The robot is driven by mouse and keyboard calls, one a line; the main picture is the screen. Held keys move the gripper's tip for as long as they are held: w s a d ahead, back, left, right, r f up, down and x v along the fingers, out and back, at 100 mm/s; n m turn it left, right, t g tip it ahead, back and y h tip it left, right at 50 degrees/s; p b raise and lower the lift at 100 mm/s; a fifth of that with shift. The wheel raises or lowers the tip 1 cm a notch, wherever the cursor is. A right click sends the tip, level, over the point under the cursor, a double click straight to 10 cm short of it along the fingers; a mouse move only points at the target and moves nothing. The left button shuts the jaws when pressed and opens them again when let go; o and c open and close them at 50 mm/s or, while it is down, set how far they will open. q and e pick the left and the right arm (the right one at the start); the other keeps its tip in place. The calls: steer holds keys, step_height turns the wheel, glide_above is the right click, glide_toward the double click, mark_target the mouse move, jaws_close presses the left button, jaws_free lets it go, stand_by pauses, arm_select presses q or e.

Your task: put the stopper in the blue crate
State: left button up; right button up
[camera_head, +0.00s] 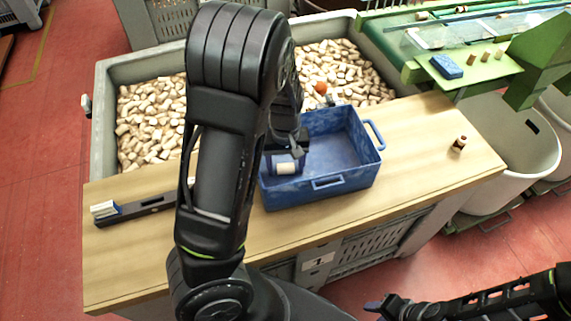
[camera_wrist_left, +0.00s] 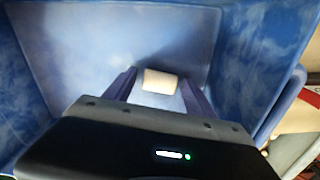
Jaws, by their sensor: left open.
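The blue crate (camera_head: 350,182) stands on the wooden table, and its walls and floor fill much of the left wrist view (camera_wrist_left: 60,45). A pale stopper (camera_head: 286,168) is inside it, near the crate's left front corner. My left gripper (camera_head: 285,157) is down inside the crate with its jaws open. In the left wrist view the stopper (camera_wrist_left: 160,82) lies between the two fingertips, close to the crate floor; whether it touches the floor is unclear. My right gripper (camera_head: 388,306) is low at the right, in front of the table and away from the crate; its jaws are unclear.
A small brown bottle-like object (camera_head: 459,144) stands on the table (camera_head: 420,165) right of the crate. A black bar (camera_head: 135,209) with a white-and-blue block lies at the left. A grey bin of corks (camera_head: 107,85) is behind. The table's right part is mostly clear.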

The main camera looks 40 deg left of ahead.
mark_target(285, 166)
arm_select(q)
step_height(285, 166, up, 12)
steer(key=p, duration=0.3)
steer(key=shift+r, duration=0.2)
stand_by(0.6)
